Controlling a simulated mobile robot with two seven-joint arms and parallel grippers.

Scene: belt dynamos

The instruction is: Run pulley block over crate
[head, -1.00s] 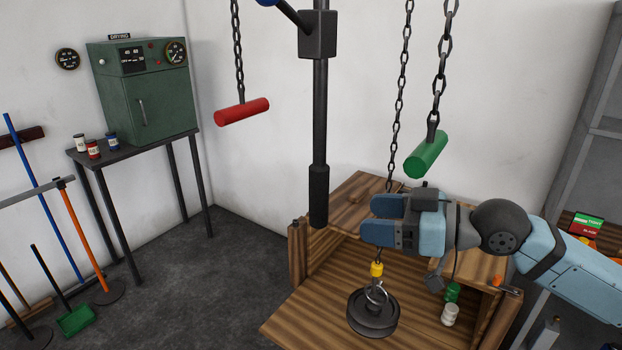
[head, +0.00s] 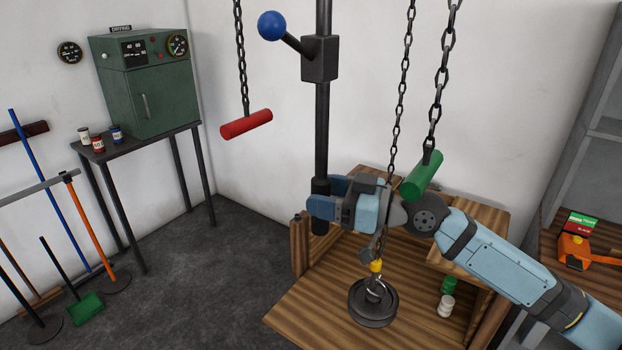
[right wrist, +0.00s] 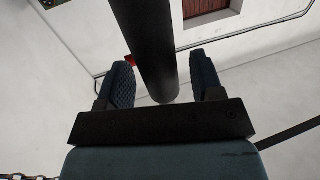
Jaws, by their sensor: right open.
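My right gripper (head: 322,197) is open at the thick lower grip of a black vertical pole (head: 320,222). In the right wrist view the pole (right wrist: 155,50) shows between the spread fingers (right wrist: 163,84); I cannot tell if they touch it. Round black weights (head: 372,308) are at the hook, over or on the wooden crate (head: 315,318); contact is unclear. No pulley block shows clearly. My left gripper is not in view.
A red handle (head: 246,124) and a green handle (head: 422,176) hang on chains. A lever with a blue knob (head: 271,25) juts from the pole. Green and white cans (head: 446,307) stand in the crate. A green oven (head: 145,85) stands left. The floor is clear between.

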